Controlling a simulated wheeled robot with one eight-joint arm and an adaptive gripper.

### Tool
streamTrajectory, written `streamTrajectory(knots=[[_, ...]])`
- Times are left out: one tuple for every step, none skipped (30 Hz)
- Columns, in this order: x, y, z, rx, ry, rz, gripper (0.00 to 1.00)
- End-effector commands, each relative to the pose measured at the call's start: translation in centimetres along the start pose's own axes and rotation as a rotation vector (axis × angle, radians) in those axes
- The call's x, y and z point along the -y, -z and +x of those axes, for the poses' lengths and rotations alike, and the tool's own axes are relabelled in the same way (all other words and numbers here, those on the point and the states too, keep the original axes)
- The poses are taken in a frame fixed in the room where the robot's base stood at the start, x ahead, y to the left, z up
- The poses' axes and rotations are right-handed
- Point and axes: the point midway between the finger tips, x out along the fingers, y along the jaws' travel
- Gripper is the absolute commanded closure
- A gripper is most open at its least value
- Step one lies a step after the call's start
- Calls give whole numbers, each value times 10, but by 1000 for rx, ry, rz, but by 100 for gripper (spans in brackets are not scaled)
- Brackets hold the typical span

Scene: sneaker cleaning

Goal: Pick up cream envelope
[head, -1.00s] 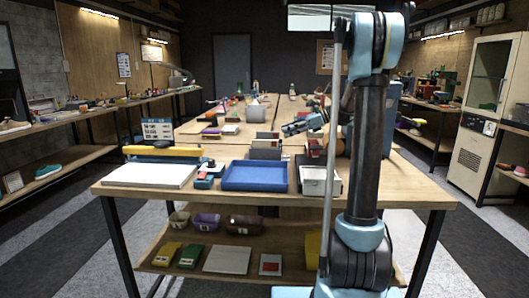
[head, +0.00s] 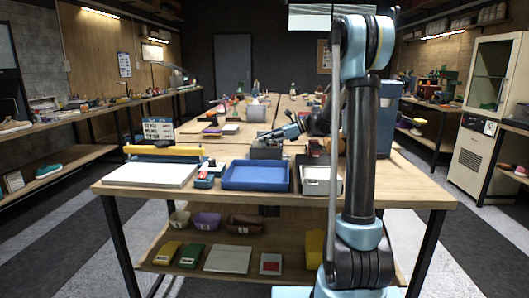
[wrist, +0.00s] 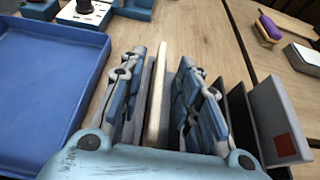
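A thin cream upright slab, likely the cream envelope (wrist: 157,95), stands on edge between my fingers in the wrist view. Gaps seem to remain between pads and slab; contact cannot be made out. In the head view my gripper (head: 288,133) is above the dark grey holder (head: 266,151) behind the blue tray; the envelope cannot be made out there.
The blue tray (wrist: 45,95) lies close to the left of my gripper. Dark dividers and a grey panel with a red square (wrist: 278,118) stand close on the right. A purple brush (wrist: 270,28) and a small white box (wrist: 302,58) lie farther off at the right.

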Motion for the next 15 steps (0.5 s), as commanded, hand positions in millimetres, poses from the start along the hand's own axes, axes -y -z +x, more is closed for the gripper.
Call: streamTrajectory(knots=[[0, 0, 4, 0, 0, 0, 69], [0, 0, 5, 0, 0, 0, 69], [0, 0, 6, 0, 1, 0, 69], [0, 0, 6, 0, 1, 0, 69], [0, 0, 6, 0, 1, 0, 69], [0, 0, 6, 0, 1, 0, 69], [0, 0, 6, 0, 1, 0, 69], [0, 0, 6, 0, 1, 0, 69], [0, 0, 6, 0, 1, 0, 76], [0, 0, 6, 0, 1, 0, 83], [0, 0, 6, 0, 1, 0, 90], [0, 0, 6, 0, 1, 0, 99], [0, 0, 6, 0, 1, 0, 100], [0, 0, 6, 0, 1, 0, 100], [0, 0, 6, 0, 1, 0, 100]])
